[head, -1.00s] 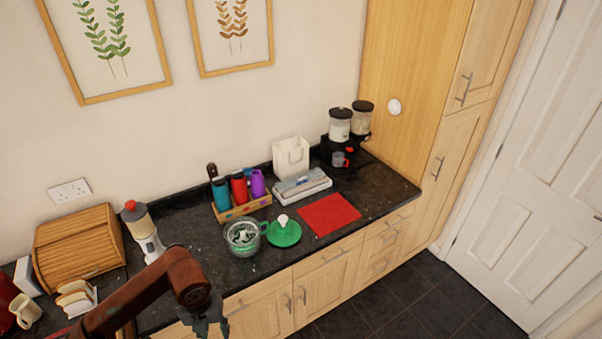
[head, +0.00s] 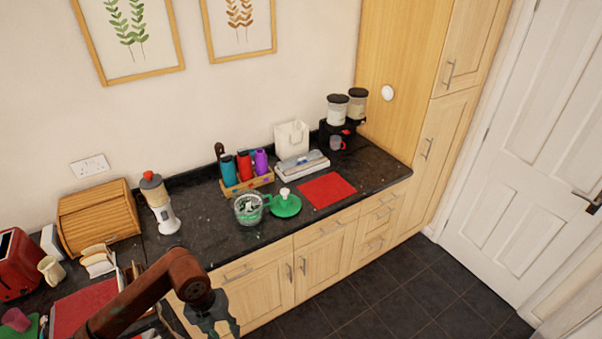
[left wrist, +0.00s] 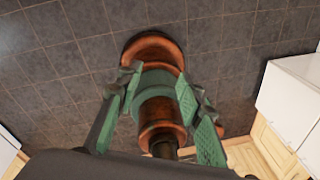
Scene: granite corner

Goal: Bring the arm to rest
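My left arm (head: 150,290) comes in from the lower left of the head view, in front of the black counter (head: 205,222). Its gripper (head: 220,328) hangs low at the bottom edge, in front of the cabinet doors and apart from the counter items. In the left wrist view the gripper (left wrist: 160,100) has its two green fingers spread apart. Parts of my own body show beyond and between them, over the dark tiled floor. I see nothing held. My right gripper is in neither view.
On the counter stand a green-rimmed glass jar (head: 248,209), a green lid (head: 285,206), a bottle rack (head: 247,185), a red mat (head: 327,190), a dispenser (head: 160,207), a bread box (head: 98,217) and a red toaster (head: 17,262). The floor (head: 390,290) to the right is clear.

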